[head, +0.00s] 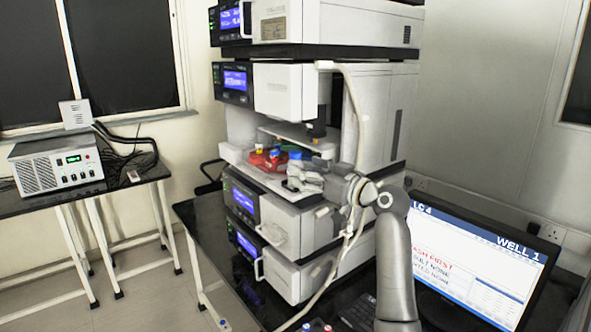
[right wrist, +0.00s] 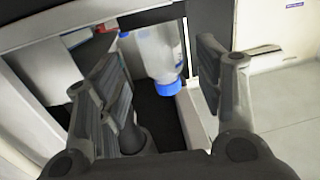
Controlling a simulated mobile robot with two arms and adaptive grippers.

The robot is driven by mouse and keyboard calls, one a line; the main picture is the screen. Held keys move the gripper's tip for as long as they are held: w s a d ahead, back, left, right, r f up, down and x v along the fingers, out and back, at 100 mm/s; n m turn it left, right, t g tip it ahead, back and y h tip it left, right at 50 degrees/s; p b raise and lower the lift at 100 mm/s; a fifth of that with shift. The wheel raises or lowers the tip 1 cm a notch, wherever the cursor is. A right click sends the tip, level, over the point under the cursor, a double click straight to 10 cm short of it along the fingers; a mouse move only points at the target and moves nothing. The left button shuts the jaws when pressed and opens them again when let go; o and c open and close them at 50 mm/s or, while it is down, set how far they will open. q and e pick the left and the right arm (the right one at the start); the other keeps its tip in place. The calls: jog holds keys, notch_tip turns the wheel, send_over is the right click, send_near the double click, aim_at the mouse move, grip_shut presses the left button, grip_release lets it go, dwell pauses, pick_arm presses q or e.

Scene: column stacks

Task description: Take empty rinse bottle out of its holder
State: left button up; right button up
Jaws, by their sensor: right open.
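A clear bottle with a blue cap (right wrist: 155,50) shows in the right wrist view, inside a dark recess with pale walls (right wrist: 194,118) that looks like its holder. It looks empty. My right gripper (right wrist: 160,62) is open, with one finger on each side of the bottle in the picture. Gaps show between the fingers and the bottle, and I cannot tell the depth between them. In the head view my right gripper (head: 304,177) is at the open middle bay of the instrument stack. A small blue cap (head: 295,155) shows just above it. My left gripper is not in view.
Red items (head: 262,161) lie in the bay left of my gripper. A monitor (head: 480,262) stands at the right. A side table (head: 75,200) stands at the left.

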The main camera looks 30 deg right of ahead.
aim_at(298, 163)
jog(key=w, duration=0.1)
jog(key=w+p, duration=0.1)
jog(key=w+a, duration=0.1)
jog(key=shift+w+r+p, duration=0.3)
jog(key=shift+p, duration=0.1)
jog(key=shift+w+f, duration=0.15)
jog(key=shift+w, duration=0.3)
jog(key=c, duration=0.9)
